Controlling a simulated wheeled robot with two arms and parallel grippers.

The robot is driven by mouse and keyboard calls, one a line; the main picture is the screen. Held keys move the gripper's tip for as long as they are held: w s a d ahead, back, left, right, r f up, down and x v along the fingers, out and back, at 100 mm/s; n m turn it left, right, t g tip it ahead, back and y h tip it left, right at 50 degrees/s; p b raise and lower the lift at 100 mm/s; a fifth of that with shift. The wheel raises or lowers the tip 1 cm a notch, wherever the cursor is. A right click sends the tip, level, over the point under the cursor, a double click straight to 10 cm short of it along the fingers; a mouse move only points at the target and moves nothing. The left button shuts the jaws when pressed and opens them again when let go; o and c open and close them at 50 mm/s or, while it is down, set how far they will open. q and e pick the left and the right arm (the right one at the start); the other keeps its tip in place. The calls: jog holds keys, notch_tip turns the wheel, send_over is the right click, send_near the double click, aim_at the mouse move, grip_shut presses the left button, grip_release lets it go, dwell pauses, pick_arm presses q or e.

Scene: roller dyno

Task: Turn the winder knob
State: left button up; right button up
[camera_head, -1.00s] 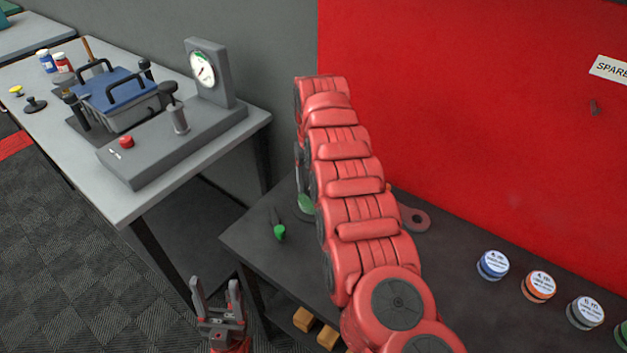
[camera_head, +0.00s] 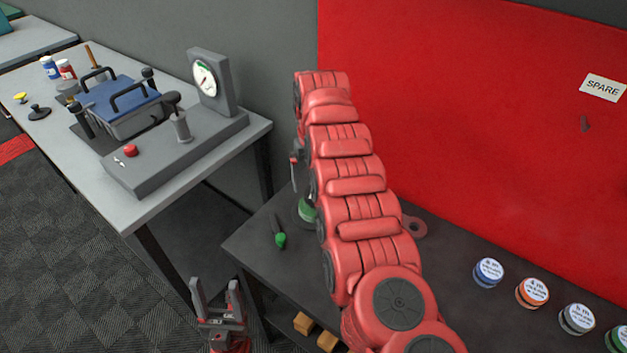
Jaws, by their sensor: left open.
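My left gripper (camera_head: 212,287) is low in the picture, its two grey fingers upright and apart with nothing between them. It is in front of the dark table (camera_head: 250,246), near that table's left edge. I cannot make out the winder knob for certain. A green round part (camera_head: 306,210) on the dark table shows only partly behind a large red segmented arm of mine (camera_head: 355,210). A small grey piece (camera_head: 296,158) sticks out at that arm's left side, and I cannot tell what it belongs to. My right gripper cannot be made out.
A green-tipped tool (camera_head: 279,239) lies on the dark table. Several labelled tubs (camera_head: 488,272) stand at its right, by a red wall panel (camera_head: 470,110). A grey table (camera_head: 165,195) at left holds a device with a dial gauge (camera_head: 206,80) and a red button (camera_head: 130,151).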

notch_tip(320, 180, up, 13)
jog(key=p, duration=1.2)
